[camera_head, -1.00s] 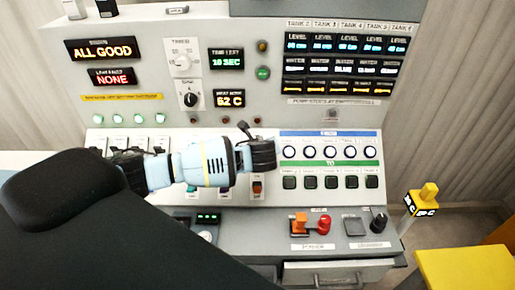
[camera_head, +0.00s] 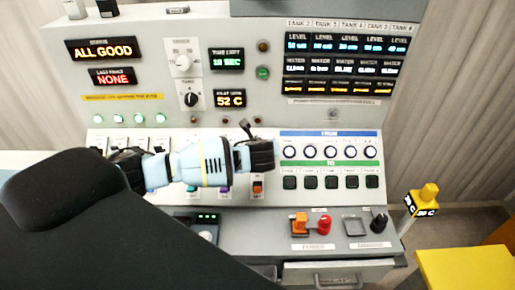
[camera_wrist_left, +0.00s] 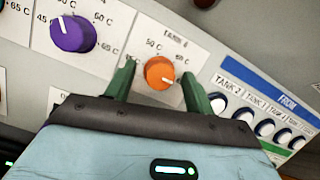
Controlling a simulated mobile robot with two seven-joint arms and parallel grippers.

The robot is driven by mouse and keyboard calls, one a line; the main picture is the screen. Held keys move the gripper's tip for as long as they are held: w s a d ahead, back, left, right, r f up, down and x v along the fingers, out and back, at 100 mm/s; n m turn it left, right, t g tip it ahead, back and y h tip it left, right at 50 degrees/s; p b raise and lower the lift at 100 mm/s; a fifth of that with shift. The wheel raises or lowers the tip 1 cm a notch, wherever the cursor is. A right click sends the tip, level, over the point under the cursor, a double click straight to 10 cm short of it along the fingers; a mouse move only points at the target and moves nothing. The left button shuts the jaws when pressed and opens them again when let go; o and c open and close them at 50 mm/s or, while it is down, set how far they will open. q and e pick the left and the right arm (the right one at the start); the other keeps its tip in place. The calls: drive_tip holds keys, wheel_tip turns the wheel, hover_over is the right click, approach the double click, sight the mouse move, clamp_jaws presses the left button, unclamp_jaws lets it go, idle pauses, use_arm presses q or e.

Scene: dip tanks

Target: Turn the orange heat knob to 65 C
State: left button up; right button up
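The orange heat knob (camera_wrist_left: 160,72) is on the sloped panel in the left wrist view, under a small tank label. Its white mark points to the lower right. A 50 C label is above it and a 65 C label is to its right, partly near a finger. My left gripper (camera_wrist_left: 158,79) has its two green fingers on either side of the knob, with a gap showing on both sides. In the head view my left arm and hand cover the knob. My right gripper is not in view.
A purple knob (camera_wrist_left: 73,34) sits to the left of the orange one. White round buttons (camera_head: 330,152) under a blue strip are to the right. A display (camera_head: 230,99) on the upright panel seems to read 52 C. An orange switch (camera_head: 300,224) and a red knob (camera_head: 324,225) are on the lower ledge.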

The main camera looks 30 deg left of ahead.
use_arm(q)
drive_tip(key=v, duration=0.7)
drive_tip(key=shift+s+d+r, duration=0.2)
drive_tip(key=shift+s+r, duration=0.05)
drive_tip(key=shift+r, duration=0.05)
idle(0.4)
